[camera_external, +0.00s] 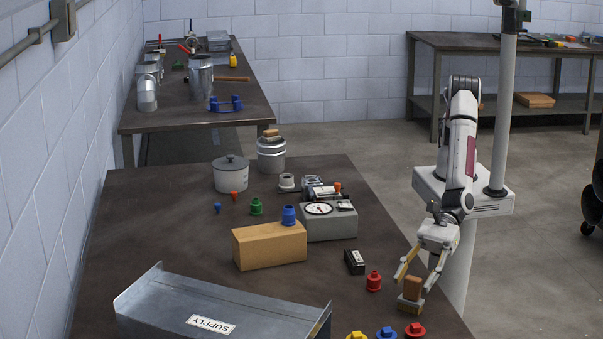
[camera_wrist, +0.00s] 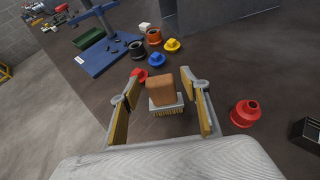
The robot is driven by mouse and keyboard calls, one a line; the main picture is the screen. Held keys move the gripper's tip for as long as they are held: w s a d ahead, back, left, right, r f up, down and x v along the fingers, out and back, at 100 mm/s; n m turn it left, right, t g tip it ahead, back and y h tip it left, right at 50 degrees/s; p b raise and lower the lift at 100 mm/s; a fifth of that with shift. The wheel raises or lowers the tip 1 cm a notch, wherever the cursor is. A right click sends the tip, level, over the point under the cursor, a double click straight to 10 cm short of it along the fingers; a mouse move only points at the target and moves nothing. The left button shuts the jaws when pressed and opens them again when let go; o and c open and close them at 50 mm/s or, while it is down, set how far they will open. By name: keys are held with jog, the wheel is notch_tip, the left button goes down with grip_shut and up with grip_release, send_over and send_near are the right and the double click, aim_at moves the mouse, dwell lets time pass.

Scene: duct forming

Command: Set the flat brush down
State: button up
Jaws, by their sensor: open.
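The flat brush (camera_external: 412,288) has a brown wooden block over a pale band and tan bristles. It stands upright, bristles down, on the dark table near its right edge. In the wrist view the brush (camera_wrist: 163,93) sits between my fingers, with a visible gap on each side. My gripper (camera_external: 415,281) is open around it, fingers pointing down. The wrist view shows both yellow-padded fingers of my gripper (camera_wrist: 166,98) apart from the brush. The bristle tips are partly hard to make out.
A red fitting (camera_external: 374,281) and a black box (camera_external: 354,262) stand left of the brush. Yellow (camera_external: 357,336), blue (camera_external: 386,333) and red (camera_external: 415,331) fittings stand at the front. A metal supply tray (camera_external: 225,306) and a cardboard-coloured block (camera_external: 269,246) lie farther left.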

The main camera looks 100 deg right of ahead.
jog(key=v, duration=1.1)
jog(key=shift+f, duration=0.15)
jog(key=shift+d, duration=0.1)
dwell(0.7)
